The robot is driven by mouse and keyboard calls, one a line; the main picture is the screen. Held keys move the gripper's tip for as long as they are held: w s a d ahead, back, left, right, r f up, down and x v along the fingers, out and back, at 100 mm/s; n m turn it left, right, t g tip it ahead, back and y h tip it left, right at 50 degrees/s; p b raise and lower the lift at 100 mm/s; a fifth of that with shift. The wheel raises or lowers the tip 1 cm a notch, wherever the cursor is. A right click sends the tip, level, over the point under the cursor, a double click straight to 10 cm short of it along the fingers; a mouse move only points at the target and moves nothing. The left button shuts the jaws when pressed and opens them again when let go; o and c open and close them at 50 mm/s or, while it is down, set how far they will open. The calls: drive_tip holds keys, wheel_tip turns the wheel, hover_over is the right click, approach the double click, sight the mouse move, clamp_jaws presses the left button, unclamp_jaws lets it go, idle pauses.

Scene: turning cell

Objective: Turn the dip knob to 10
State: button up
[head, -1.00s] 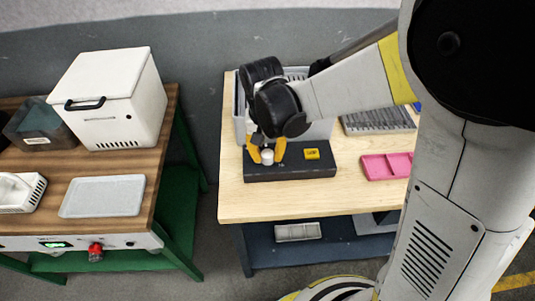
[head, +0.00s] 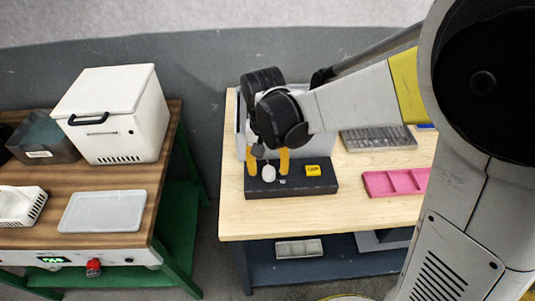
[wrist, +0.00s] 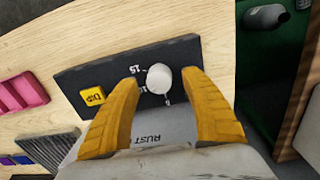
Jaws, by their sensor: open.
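The white round dip knob (head: 269,174) sits on a dark panel block (head: 300,188) on the right-hand table. A yellow DIP label (head: 313,170) is beside it. My gripper (head: 268,163) points down at the knob, its yellow fingers apart on either side. In the wrist view the knob (wrist: 159,78) lies between the fingertips (wrist: 161,80), with visible gaps to both. Markings by the knob include 15 and what looks like 10, partly hidden. I cannot make out a pointer on the knob.
A grey bin (head: 241,125) stands behind the panel, partly covered by my arm. A pink tray (head: 395,182) and a ribbed grey tray (head: 378,138) lie to the right. A white box (head: 112,112) and a grey lid-like tray (head: 103,211) are on the left table.

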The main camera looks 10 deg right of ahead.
sight(267, 170)
wheel_tip(267, 170, up, 10)
drive_tip(key=shift+a+r, duration=0.15)
drive_tip(key=shift+a, duration=0.05)
idle(0.3)
drive_tip(key=s+d+r+n+t, duration=0.1)
drive_tip(key=s+d+t, duration=0.6)
drive_tip(key=s+d, duration=0.3)
drive_tip(key=d, duration=0.4)
drive_tip(key=shift+s, duration=0.4)
idle(1.1)
